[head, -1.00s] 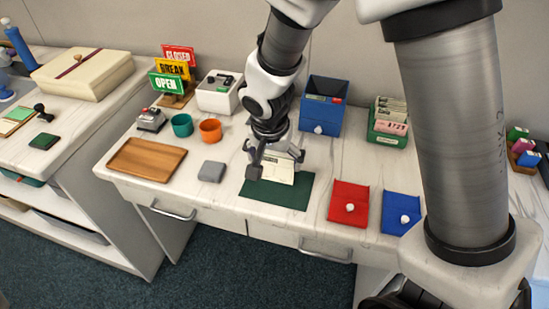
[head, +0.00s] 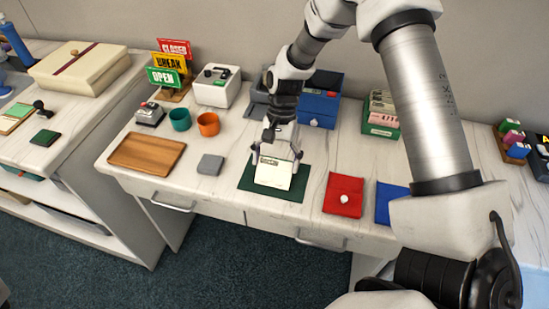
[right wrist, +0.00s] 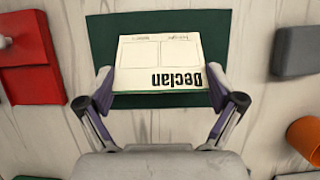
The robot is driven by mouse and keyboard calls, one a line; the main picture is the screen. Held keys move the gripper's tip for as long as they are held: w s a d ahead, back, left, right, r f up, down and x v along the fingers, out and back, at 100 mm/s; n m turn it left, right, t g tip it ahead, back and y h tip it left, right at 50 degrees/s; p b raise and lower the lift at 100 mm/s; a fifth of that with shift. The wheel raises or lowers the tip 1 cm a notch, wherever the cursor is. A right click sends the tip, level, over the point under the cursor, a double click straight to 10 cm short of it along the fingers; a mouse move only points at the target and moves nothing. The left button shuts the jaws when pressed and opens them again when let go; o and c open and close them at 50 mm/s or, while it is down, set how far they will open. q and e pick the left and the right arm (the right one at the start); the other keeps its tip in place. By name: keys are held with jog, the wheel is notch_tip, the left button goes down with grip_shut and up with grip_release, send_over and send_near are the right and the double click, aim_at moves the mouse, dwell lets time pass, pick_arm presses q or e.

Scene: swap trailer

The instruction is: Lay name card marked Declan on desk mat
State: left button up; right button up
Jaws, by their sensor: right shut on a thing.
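The white name card (head: 273,175) printed Declan is over the dark green desk mat (head: 248,186) in the head view. In the right wrist view the card (right wrist: 158,60) shows its bold name upside down near the gripper, with the mat (right wrist: 103,35) behind it. My right gripper (head: 277,158) is shut on the card, its two fingers at the card's side edges; it also shows in the right wrist view (right wrist: 161,89). I cannot tell whether the whole card touches the mat. My left gripper is out of view.
A grey block (head: 210,164) and a wooden tray (head: 147,153) lie left of the mat. A red pouch (head: 343,193) and a blue pouch (head: 390,204) lie right. Orange (head: 208,124) and teal (head: 180,119) cups and a blue box (head: 320,105) stand behind.

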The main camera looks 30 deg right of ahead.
jog(key=shift+d+f, duration=0.1)
jog(key=o, duration=0.4)
dwell(0.3)
jog(key=shift+p+v, duration=2.5)
jog(key=shift+p, duration=0.15)
notch_tip(320, 180, up, 5)
jog(key=p, duration=0.5)
jog(key=shift+w, duration=0.1)
